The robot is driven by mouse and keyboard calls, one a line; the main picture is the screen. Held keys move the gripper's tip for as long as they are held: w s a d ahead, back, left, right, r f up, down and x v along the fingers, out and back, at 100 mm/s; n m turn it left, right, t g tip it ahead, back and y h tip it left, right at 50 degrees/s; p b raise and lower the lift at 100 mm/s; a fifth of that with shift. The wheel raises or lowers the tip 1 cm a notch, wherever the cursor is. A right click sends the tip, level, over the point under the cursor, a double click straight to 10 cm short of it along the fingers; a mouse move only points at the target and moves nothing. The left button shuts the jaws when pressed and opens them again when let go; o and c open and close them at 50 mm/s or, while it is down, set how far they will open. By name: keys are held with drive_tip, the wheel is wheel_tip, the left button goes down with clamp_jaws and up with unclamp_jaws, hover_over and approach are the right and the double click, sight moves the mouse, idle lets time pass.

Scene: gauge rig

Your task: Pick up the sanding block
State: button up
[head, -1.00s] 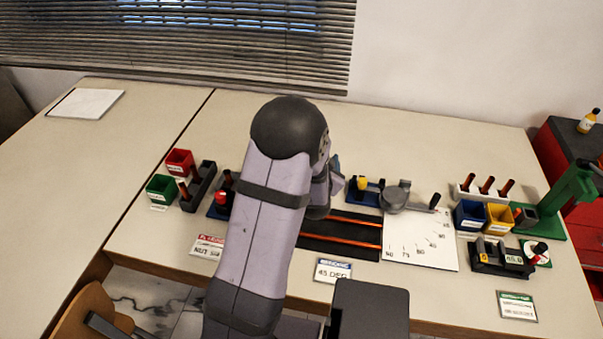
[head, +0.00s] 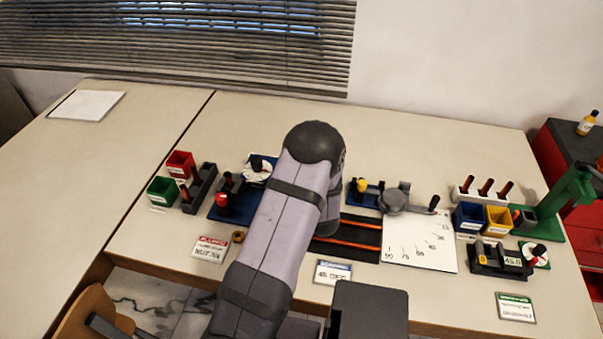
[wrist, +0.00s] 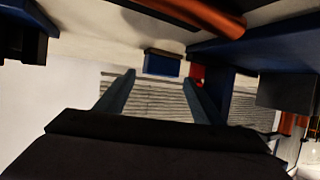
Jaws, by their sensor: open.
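A small blue block with a brown face (wrist: 161,64), which looks like the sanding block, is in the wrist view. It lies beyond my fingertips, in line with the gap between them. I cannot tell how far off it is. My gripper (wrist: 158,77) is open, with two teal fingers apart and nothing between them. In the head view my arm hides the gripper, and I cannot make out the block there.
A blue fixture with a red knob (head: 222,203) is left of my arm. Right of it are a black bed with orange rods (head: 352,240), a grey clamp (head: 394,199) and a white angle plate (head: 425,250). A dark bar with an orange rod (wrist: 205,15) passes near my gripper.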

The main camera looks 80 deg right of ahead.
drive_tip(key=shift+p+x, duration=0.85)
drive_tip(key=shift+x, duration=1.75)
drive_tip(key=shift+f, duration=0.1)
drive_tip(key=shift+c, duration=0.6)
drive_tip(key=c, duration=0.7)
